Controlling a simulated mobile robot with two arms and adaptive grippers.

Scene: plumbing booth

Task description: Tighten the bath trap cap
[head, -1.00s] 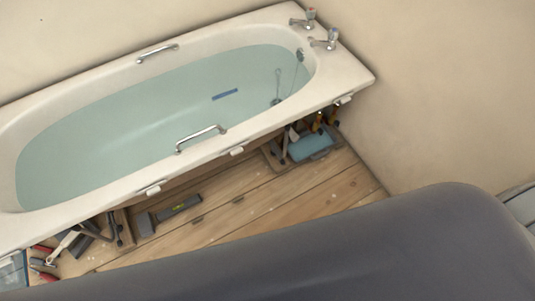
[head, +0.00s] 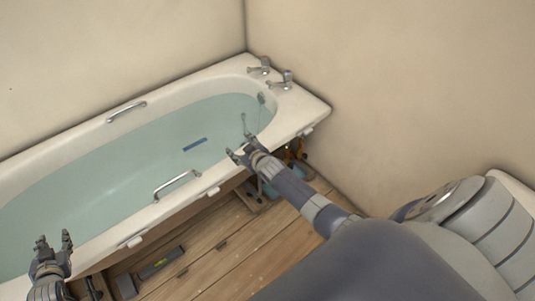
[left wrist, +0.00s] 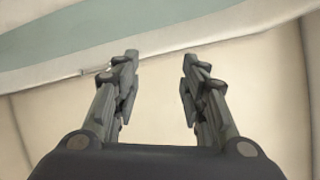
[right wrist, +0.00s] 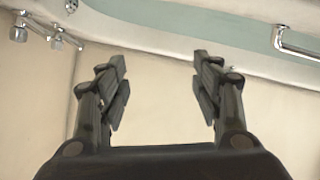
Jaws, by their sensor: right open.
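The white bath (head: 305,105) holds bluish water, and its taps stand at the far right end. I cannot make out the bath trap cap in any view; the space under the tap end is dark and partly covered by my right arm. My right gripper (head: 240,148) is open and empty over the bath's near rim, close to the tap end. In the right wrist view its fingers (right wrist: 160,75) are wide apart with nothing between them. My left gripper (head: 54,240) is open and empty at the near rim on the left. Its parted fingers show in the left wrist view (left wrist: 160,75).
A chrome grab rail (head: 178,184) rises from the near rim, left of my right gripper. A spirit level (head: 160,264) lies on the wooden floor (head: 215,262). Blue and orange items sit under the tap end. A beige wall (head: 390,90) stands at the right.

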